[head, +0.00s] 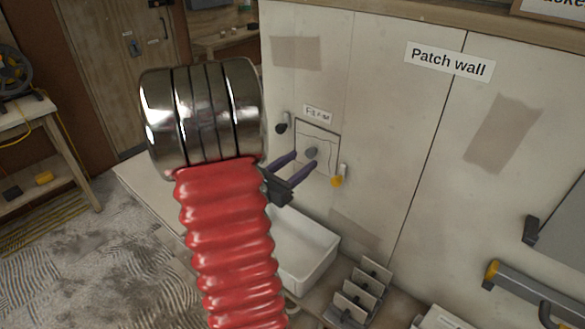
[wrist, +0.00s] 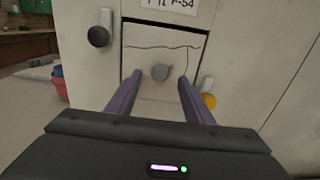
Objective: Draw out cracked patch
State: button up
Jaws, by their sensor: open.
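The cracked patch (head: 318,140) is a pale square panel set in the patch wall, with a dark crack line across its upper part. It also shows in the wrist view (wrist: 150,55). A grey round knob (wrist: 160,72) sticks out from its middle. My gripper (head: 304,160) is open in front of the patch. In the wrist view its two purple fingers (wrist: 158,80) lie either side of the knob, lower in the picture. I cannot tell how far the fingertips are from the knob. A label above the patch is partly cut off in the wrist view.
A dark knob (wrist: 98,37) sits left of the patch and a yellow one (wrist: 209,101) at its lower right. A white tray (head: 336,243) lies below, with a rack of upright plates (head: 360,292) to its right. The "Patch wall" sign (head: 449,62) is at upper right.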

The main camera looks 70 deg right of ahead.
aim_at(308, 154)
jog(key=shift+x, duration=2.35)
jog(key=c, duration=1.1)
jog(key=shift+w+r, duration=0.1)
jog(key=shift+r, duration=0.05)
jog(key=shift+a, duration=0.15)
jog(key=shift+v, duration=4.35)
